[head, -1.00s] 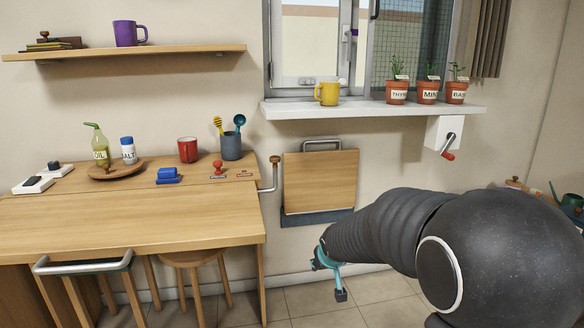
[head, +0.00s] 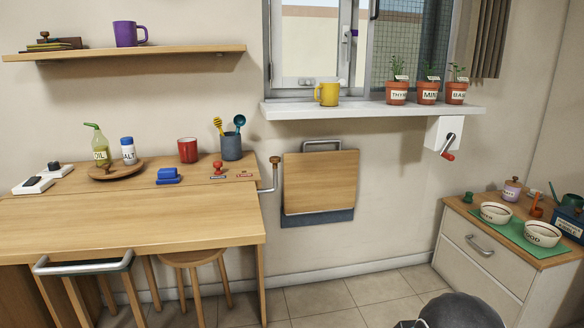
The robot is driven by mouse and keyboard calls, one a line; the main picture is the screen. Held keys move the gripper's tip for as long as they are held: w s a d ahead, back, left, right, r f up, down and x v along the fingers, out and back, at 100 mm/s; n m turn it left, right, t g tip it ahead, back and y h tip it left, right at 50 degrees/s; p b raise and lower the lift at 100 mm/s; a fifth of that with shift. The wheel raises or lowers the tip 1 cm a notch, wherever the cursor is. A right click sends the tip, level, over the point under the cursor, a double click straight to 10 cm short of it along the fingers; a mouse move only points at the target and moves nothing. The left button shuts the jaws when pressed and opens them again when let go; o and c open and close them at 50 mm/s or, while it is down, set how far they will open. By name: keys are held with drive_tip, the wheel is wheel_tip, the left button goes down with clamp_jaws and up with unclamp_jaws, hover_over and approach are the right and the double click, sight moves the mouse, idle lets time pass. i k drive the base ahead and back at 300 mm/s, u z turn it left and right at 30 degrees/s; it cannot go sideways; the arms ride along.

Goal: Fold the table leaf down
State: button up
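The table leaf (head: 130,220) is a light wood board at the left in the head view. It stands level, in front of a narrower wooden back strip (head: 60,183). A bent metal lever with a wooden knob (head: 275,160) stands by the right side of the table. My gripper is out of view; only a dark rounded part of my arm shows at the bottom right.
A square wooden panel (head: 320,182) with a grey handle is flat against the wall. Stools (head: 192,259) stand under the leaf. The back strip holds a red mug (head: 187,150), bottles and a blue dish. A cabinet (head: 490,260) stands right; the middle floor is clear.

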sight(39, 231)
drive_tip(key=u, duration=1.45)
drive_tip(key=k, duration=0.5)
drive_tip(key=u, duration=0.85)
drive_tip(key=i, duration=0.7)
drive_tip(key=z, duration=0.7)
